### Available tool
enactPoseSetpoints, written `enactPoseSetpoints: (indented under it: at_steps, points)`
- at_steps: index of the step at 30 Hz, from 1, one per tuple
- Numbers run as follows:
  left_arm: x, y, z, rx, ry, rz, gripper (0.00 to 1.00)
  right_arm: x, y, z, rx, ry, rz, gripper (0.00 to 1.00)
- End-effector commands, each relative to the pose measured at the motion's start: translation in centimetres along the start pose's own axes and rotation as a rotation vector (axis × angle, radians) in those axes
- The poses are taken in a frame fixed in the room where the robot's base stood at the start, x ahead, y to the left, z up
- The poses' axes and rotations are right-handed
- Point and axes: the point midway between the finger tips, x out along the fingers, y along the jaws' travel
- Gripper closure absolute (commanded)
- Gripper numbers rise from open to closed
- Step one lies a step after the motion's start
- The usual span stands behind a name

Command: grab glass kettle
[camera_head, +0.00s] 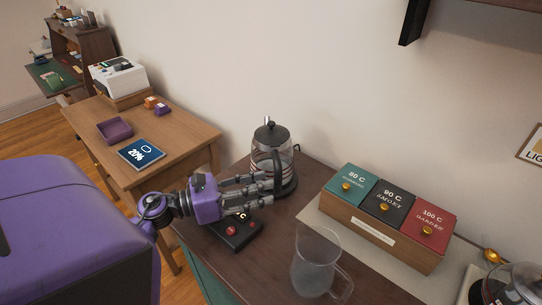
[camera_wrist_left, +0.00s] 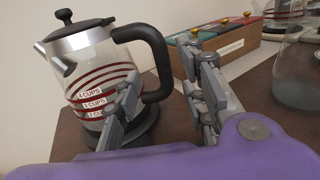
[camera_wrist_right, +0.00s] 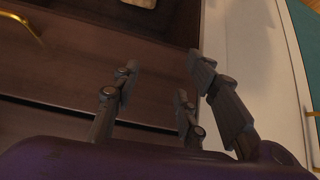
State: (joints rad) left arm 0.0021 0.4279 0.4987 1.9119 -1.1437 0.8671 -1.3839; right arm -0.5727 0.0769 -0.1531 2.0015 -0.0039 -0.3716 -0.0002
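The glass kettle (camera_head: 287,158) stands upright on its dark base on the dark wooden counter, with a black lid and red stripes. It also shows in the left wrist view (camera_wrist_left: 92,66), where its black handle (camera_wrist_left: 158,62) faces my gripper. My left gripper (camera_head: 262,190) is open in front of the kettle. In the left wrist view its fingers (camera_wrist_left: 165,85) are spread, with the lower handle between them; I cannot tell whether they touch it. My right gripper (camera_wrist_right: 155,90) is open and empty in the right wrist view, away from the kettle.
A black control pad (camera_head: 236,236) lies under my left gripper. A clear glass jug (camera_head: 313,270) stands at the front. A wooden box with three coloured tins (camera_head: 372,237) is to the right. A second glass kettle (camera_head: 518,288) is at the far right. A side table (camera_head: 182,125) is at left.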

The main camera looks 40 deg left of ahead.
Motion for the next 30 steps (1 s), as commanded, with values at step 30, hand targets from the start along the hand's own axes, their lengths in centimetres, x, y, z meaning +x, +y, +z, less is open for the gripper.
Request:
enactPoseSetpoints:
  at_steps: [30]
  points:
    - [2.9,-0.1,0.1,-0.001,-0.002,0.001,1.00,-0.3,-0.2,-2.0,0.002,0.031,-0.004,0.60]
